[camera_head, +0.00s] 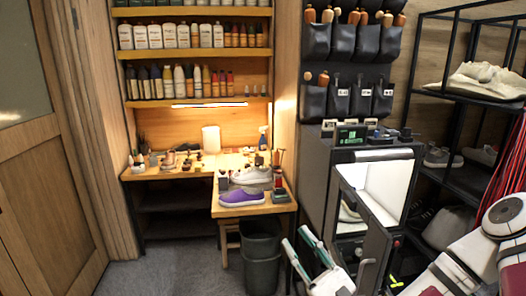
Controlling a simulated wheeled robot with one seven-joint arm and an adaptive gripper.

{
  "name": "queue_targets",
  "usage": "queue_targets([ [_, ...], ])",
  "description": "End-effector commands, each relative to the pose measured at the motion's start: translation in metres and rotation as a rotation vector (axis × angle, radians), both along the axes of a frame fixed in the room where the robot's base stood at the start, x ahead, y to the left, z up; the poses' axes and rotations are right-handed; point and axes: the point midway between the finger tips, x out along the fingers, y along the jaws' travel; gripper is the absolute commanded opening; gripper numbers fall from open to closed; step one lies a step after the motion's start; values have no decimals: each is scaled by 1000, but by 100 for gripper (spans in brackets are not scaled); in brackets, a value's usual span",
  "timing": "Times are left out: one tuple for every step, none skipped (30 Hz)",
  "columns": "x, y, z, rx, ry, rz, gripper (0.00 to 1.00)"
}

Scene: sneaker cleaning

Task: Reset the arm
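My gripper (295,236) shows at the bottom, right of centre, with two long white-and-green fingers pointing up and left. The fingers are apart, and nothing shows between them. My white and grey arm (482,250) comes in from the lower right corner. Part of the link between arm and gripper is cut off by the bottom edge.
A dark bin (262,240) is left of the gripper, below a small table (225,211) with a purple shoe (243,197). A shoe rack (440,101) is at right. Floor at lower left is clear.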

Motion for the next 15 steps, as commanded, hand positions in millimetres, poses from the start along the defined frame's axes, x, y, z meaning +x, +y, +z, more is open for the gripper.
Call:
queue_targets([
  [-8,11,8,-43,-31,63,30],
  [-14,17,11,-66,-47,100,30],
  [-21,24,15,-95,-67,150,30],
  [-27,29,18,-120,-81,186,30],
  [-32,34,20,-145,-94,221,30],
  [-40,41,23,-177,-113,270,30],
  [-46,46,25,-204,-125,305,30],
  [-52,50,26,-230,-138,340,30],
  [-61,56,28,-265,-153,385,30],
  [-67,59,29,-293,-165,418,30],
  [-73,63,30,-321,-176,451,30],
  [-81,67,30,-360,-189,495,30],
  [-87,70,31,-389,-200,527,30],
  [-94,72,31,-419,-210,559,30],
  [-102,75,31,-460,-223,599,30],
])
